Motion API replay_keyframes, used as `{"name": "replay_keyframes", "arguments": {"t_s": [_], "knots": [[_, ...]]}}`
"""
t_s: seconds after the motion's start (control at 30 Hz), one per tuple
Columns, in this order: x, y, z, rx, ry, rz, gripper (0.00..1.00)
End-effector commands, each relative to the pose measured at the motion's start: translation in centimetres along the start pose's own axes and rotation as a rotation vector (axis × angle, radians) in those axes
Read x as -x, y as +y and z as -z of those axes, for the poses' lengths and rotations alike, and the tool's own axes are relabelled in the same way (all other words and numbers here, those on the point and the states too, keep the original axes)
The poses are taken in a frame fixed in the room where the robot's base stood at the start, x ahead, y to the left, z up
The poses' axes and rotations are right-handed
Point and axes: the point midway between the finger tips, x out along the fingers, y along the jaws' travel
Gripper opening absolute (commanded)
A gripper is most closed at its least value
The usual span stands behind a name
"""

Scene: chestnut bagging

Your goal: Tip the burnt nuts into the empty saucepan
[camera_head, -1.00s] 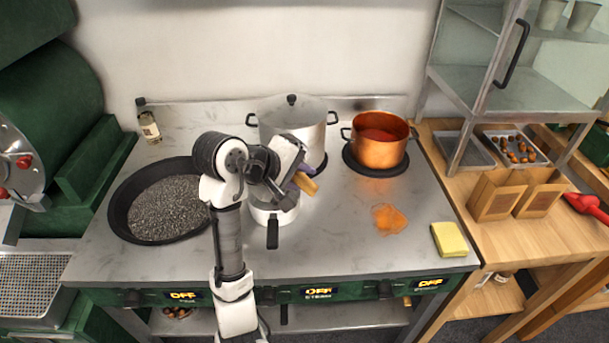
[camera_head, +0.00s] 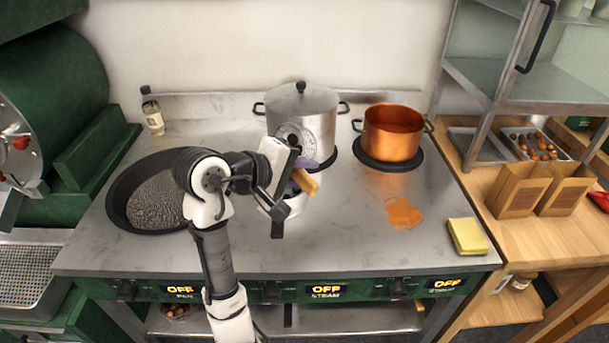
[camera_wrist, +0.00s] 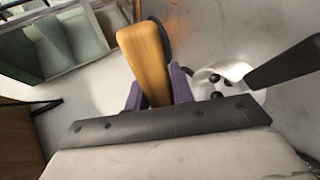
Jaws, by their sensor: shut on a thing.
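My gripper (camera_wrist: 157,92) has purple fingers shut on a wooden handle (camera_wrist: 145,60), which also shows in the head view (camera_head: 306,183). A grey speckled disc (camera_head: 290,132), seemingly the head of the held tool, shows beyond my gripper, in front of the tall pot. The pale saucepan (camera_wrist: 232,76) with a black handle (camera_wrist: 285,62) lies at the right of the wrist view. Several dark lumps (camera_wrist: 215,78), perhaps burnt nuts, show within its outline. In the head view the saucepan (camera_head: 297,206) is below my gripper and partly hidden by my arm.
A black pan of dark grains (camera_head: 125,215) is at left. A lidded steel pot (camera_head: 325,105) and a copper pot (camera_head: 392,145) stand behind. An orange spill (camera_head: 403,213) and yellow sponge (camera_head: 467,236) lie on the right. Paper bags (camera_head: 515,195) stand on the wooden counter.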

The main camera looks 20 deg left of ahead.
Motion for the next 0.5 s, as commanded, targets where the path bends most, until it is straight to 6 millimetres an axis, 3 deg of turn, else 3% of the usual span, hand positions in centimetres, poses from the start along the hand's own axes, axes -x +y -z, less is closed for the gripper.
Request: {"name": "replay_keyframes", "arguments": {"t_s": [0.5], "knots": [[0.0,-1.9,0.0,-0.001,0.002,-0.119,0.0]]}}
